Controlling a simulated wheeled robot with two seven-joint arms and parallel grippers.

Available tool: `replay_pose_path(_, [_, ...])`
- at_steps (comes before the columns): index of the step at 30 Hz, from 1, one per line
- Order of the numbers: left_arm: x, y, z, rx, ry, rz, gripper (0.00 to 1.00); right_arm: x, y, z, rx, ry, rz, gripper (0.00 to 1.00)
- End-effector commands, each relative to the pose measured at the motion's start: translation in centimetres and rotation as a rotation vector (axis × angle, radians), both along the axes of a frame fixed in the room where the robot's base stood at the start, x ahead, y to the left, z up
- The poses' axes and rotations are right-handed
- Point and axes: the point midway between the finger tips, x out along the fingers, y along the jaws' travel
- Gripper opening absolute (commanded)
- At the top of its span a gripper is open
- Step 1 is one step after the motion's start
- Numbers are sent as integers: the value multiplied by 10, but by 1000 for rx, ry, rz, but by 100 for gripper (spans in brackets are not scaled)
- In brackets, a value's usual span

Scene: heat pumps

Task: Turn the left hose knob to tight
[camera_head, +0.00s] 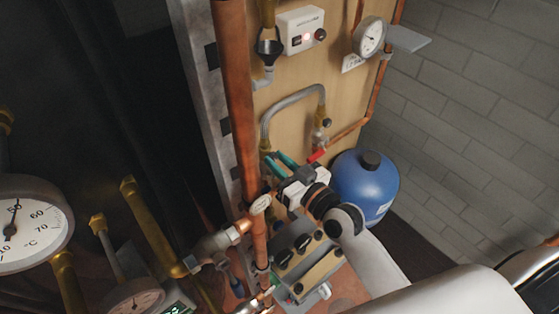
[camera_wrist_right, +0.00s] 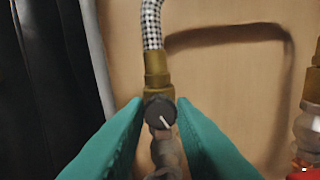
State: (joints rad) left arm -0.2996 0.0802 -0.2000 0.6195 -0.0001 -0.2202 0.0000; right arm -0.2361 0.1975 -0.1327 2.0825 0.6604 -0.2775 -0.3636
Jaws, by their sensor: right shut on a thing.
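The left hose knob (camera_wrist_right: 160,111) is a round black knob with a white pointer mark toward the lower right in the wrist view. It sits just below the brass fitting (camera_wrist_right: 157,75) of the braided hose (camera_wrist_right: 151,24). My right gripper (camera_wrist_right: 158,108) has its green fingers on both sides of the knob and is shut on it. In the head view my right gripper (camera_head: 278,161) is at the lower left end of the arched grey hose (camera_head: 292,98). There the knob cannot be made out behind the fingers. My left gripper is not in view.
A second black knob (camera_head: 327,123) is at the hose's right end, above a red lever (camera_head: 316,156). A copper pipe (camera_head: 236,90) runs upright close left of my gripper. A blue tank (camera_head: 367,186) stands right. A control box (camera_head: 301,31) and gauge (camera_head: 369,37) are above.

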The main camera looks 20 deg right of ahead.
Motion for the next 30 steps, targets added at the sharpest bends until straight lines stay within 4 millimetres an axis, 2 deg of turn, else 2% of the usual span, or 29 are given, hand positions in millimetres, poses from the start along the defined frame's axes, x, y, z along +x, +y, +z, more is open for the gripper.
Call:
replay_pose_path(12, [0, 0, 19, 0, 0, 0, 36, 0, 0, 2, 330, 121, 0, 0])
replay_pose_path(30, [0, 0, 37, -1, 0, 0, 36, 1, -1, 1, 868, 314, 0, 0])
